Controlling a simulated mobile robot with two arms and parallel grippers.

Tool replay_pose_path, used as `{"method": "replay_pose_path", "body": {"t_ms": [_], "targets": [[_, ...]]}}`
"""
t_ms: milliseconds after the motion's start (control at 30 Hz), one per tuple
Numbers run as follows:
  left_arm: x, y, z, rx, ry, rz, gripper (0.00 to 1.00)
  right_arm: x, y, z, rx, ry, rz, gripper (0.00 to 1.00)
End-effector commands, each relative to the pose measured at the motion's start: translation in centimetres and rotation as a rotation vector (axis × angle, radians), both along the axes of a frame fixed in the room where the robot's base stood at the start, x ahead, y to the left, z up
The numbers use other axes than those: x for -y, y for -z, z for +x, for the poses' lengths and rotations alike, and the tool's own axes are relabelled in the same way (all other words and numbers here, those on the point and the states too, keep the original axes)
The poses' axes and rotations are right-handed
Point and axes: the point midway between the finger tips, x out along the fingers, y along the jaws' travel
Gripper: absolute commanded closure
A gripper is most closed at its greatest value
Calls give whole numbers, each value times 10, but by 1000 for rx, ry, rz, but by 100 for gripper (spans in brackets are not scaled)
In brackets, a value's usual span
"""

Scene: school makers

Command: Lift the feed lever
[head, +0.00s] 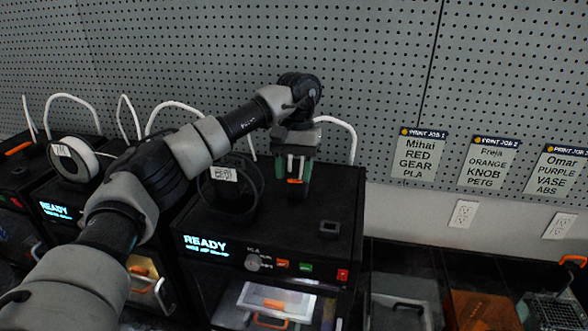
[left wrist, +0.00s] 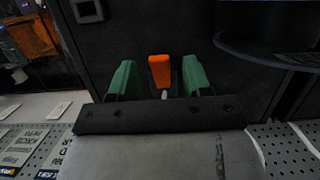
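The feed lever (head: 295,181) is a small orange lever on top of the black printer (head: 310,215) whose screen reads READY. In the left wrist view the orange lever (left wrist: 160,70) shows between the two green fingers, with a gap on each side. My left gripper (head: 293,168) points down over the printer top, at the lever. In the left wrist view the left gripper (left wrist: 158,82) is open around the lever, with no visible contact. The lever's base is partly hidden. My right gripper is in neither view.
A dark filament spool (head: 256,187) stands left of the lever, close to the gripper; its rim (left wrist: 265,45) shows in the left wrist view. More printers stand to the left. A pegboard wall (head: 390,70) with job cards (head: 418,154) is behind. Bins sit at lower right.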

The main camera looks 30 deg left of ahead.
Motion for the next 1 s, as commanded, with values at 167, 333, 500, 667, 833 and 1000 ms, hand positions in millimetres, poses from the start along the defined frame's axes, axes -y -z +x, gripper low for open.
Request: {"method": "replay_pose_path", "body": {"t_ms": [167,333,500,667,833,1000], "targets": [[0,-1,0,1,0,0,51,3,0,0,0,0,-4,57],[-1,-18,5,5,-1,1,51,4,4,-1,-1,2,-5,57],[-2,-50,12,5,-2,2,51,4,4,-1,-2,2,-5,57],[-4,-81,19,4,-4,3,51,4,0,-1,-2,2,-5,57],[-5,-98,24,1,-1,1,51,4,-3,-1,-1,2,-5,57],[-6,-105,25,0,-1,0,51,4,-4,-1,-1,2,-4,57]]}}
